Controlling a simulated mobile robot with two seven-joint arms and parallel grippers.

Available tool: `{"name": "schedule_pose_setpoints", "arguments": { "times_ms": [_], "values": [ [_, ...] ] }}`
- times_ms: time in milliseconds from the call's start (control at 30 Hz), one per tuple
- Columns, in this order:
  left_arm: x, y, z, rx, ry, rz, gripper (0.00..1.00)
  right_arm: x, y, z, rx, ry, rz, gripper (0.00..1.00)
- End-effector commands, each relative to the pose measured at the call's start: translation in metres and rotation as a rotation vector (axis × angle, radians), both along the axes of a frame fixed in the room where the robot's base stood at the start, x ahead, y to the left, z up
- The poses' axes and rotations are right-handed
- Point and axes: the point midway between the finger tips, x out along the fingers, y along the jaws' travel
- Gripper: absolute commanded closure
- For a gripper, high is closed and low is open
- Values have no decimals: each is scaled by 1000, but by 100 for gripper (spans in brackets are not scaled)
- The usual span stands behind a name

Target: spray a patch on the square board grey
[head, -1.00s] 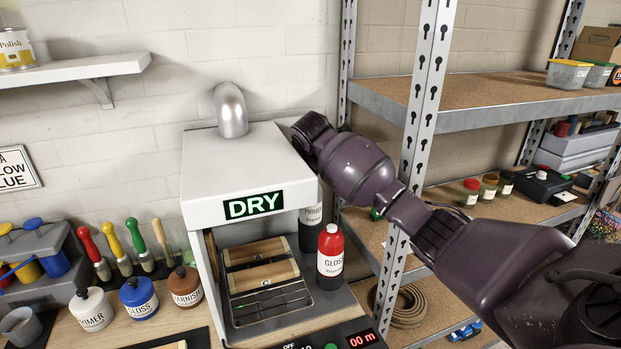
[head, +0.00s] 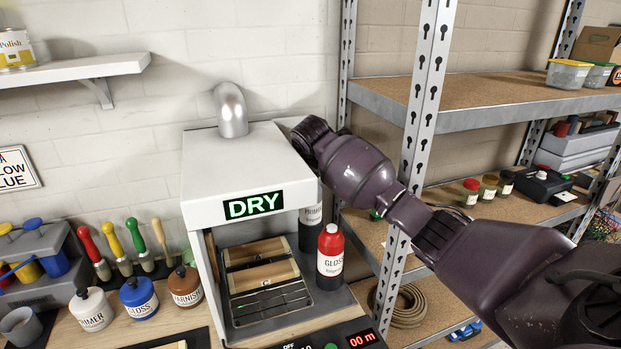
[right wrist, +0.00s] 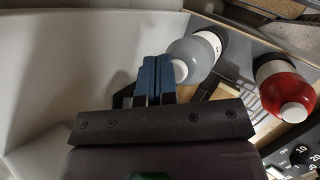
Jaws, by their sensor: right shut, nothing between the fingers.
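My right arm reaches in from the right in the head view, past the shelf post, to the right side of the DRY cabinet (head: 240,170); its fingers are hidden there. In the right wrist view my right gripper (right wrist: 158,75) has blue fingertips, shut and empty. A grey bottle with a white cap (right wrist: 195,52) is close to the right of the fingertips; I cannot tell whether they touch. Wooden pieces (head: 262,275) lie on a rack inside the cabinet; I cannot identify the square board.
Labelled jars (head: 135,295) and upright brushes (head: 135,240) stand left of the cabinet. A control panel with a red display (head: 362,340) is in front. The metal shelf post (head: 425,90) stands close to my right arm. The red bottle also shows in the wrist view (right wrist: 283,85).

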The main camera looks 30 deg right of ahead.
Motion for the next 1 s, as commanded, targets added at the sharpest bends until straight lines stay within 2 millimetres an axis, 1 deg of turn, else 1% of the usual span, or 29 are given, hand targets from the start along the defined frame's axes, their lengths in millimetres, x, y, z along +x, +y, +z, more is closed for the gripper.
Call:
{"name": "schedule_pose_setpoints", "arguments": {
  "times_ms": [1000],
  "values": [
    [0,0,0,0,1,0,57,0,0,-7,0,0,0,100]
  ]
}}
